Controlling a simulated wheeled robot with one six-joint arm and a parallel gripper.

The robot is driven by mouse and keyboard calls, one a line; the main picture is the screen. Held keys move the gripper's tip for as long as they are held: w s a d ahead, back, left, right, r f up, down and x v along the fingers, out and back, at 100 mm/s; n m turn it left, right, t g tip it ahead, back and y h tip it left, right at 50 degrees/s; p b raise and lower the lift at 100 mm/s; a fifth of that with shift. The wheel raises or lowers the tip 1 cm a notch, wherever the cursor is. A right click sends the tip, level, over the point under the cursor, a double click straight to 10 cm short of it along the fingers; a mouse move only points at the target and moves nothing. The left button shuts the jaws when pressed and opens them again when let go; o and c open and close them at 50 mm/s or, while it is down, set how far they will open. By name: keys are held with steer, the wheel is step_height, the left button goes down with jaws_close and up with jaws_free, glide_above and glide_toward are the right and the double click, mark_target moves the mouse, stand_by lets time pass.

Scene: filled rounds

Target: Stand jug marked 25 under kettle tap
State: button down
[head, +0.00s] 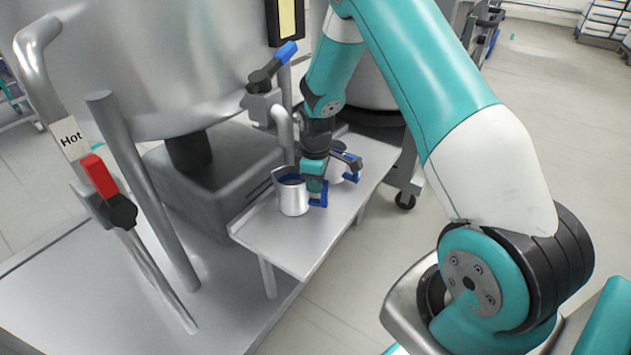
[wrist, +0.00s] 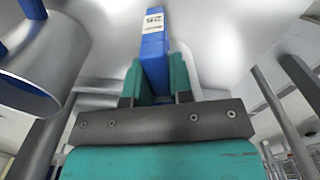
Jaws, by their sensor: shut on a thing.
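The big steel kettle (head: 170,60) fills the left of the head view. Its tap (head: 283,125) has a blue lever and a downward spout. A steel jug with a blue rim (head: 292,199) is upright at the small shelf, below the spout; a small gap under it cannot be ruled out. My gripper (head: 316,182) points down at its right side, shut on its blue handle. In the wrist view the teal jaws (wrist: 157,85) grip a blue handle (wrist: 153,48) with an upside-down label that seems to read 25. A second jug (head: 337,172) is partly hidden behind my gripper.
The narrow steel shelf (head: 300,245) has bare room in front of the jugs. A red-handled pipe marked Hot (head: 98,175) and steel posts stand at left. A steel cylinder with a blue rim (wrist: 32,92) is close at left in the wrist view. A wheeled cart (head: 410,180) stands behind.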

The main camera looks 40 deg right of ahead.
steer(key=shift+c, duration=2.3)
jaws_free()
steer(key=shift+r, duration=0.15)
step_height(320, 180, up, 3)
steer(key=p, duration=0.3)
steer(key=shift+r+p, duration=0.2)
steer(key=shift+p, duration=0.15)
steer(key=shift+f, duration=0.1)
steer(key=s+d+r+p, duration=0.2)
steer(key=s+p, duration=0.1)
steer(key=s, duration=0.4)
steer(key=shift+s+d, duration=0.25)
steer(key=shift+d, duration=0.15)
